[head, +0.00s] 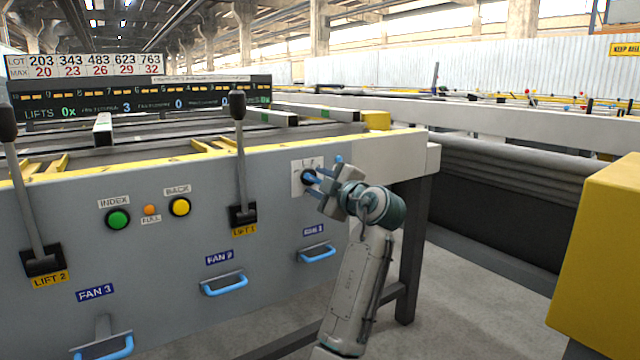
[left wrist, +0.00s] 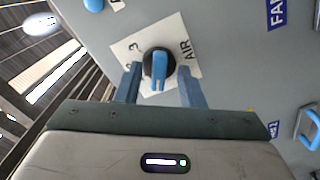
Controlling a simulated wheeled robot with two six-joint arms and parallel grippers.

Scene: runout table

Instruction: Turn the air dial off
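The air dial is a round black knob with a blue pointer (left wrist: 158,66) on a white plate marked AIR and numbers. In the left wrist view the pointer runs nearly up and down. In the head view the dial's white plate (head: 297,181) is at the right part of the grey panel, and the knob is partly hidden by my gripper. My left gripper (head: 314,178) is at the dial with its blue fingers toward the panel. In the left wrist view its fingers (left wrist: 158,78) stand open on either side of the knob, with small gaps. My right gripper is not in view.
The panel (head: 275,215) carries a LIFT 1 lever (head: 240,150), a LIFT 2 lever (head: 25,190), green (head: 117,219) and yellow (head: 180,207) buttons and blue fan handles (head: 317,253). A yellow block (head: 600,260) stands at the right.

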